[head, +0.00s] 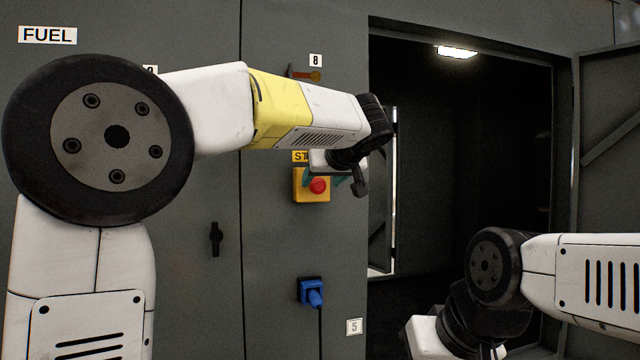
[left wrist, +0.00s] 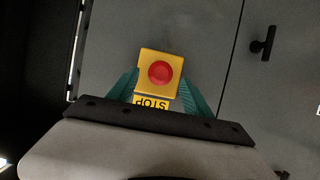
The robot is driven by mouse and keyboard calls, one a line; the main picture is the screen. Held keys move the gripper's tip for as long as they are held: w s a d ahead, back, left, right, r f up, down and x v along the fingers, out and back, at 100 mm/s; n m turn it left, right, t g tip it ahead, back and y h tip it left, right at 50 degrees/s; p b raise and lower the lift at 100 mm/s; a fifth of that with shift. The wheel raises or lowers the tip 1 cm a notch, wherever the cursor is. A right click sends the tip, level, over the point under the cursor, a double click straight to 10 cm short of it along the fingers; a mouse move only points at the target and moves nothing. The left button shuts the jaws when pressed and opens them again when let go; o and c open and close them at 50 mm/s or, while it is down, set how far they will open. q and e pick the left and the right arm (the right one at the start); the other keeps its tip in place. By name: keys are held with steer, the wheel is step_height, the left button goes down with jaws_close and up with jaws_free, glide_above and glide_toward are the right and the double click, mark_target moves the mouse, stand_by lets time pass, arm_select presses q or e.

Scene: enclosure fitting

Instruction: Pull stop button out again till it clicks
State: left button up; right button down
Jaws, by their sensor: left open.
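The stop button (head: 318,186) is a round red knob on a yellow box (head: 299,190) fixed to the grey cabinet front. In the left wrist view the red knob (left wrist: 161,73) sits in the middle of the yellow box (left wrist: 145,60), with the STOP label (left wrist: 152,103) beside it, upside down. My left gripper (head: 334,180) is just in front of the box in the head view. Its teal fingers (left wrist: 158,92) are open, one to each side of the box, with nothing between them held. I cannot tell how far the fingertips are from the knob. My right gripper is not visible.
A blue plug (head: 312,291) with a cable is below the box. A black handle (head: 214,239) is at its lower left, and a red-handled switch (head: 305,74) is above. An open, dark doorway (head: 470,150) lies to the right, with my right arm in front.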

arm_select(q)
steer(key=v, duration=0.5)
steer(key=shift+s+d, duration=0.1)
steer(key=shift+s, duration=0.2)
steer(key=s+a+f+m+g+h, duration=0.1)
steer(key=s+a+f+g, duration=0.2)
steer(key=s+a+f, duration=0.4)
steer(key=s+a+f+m+g+h, duration=0.2)
steer(key=s+a+f, duration=0.6)
steer(key=f, duration=0.6)
steer(key=shift+s+a+g+h, duration=0.3)
steer(key=shift+a+g, duration=0.2)
steer(key=shift+a, duration=0.6)
steer(key=s+f+h, duration=0.1)
steer(key=s+f, duration=0.3)
steer(key=s+f+h, duration=0.1)
steer(key=s+f, duration=0.3)
steer(key=s, duration=0.1)
steer(key=shift+d+m+g, duration=0.2)
steer(key=shift+m+g, duration=0.1)
steer(key=shift+m, duration=0.1)
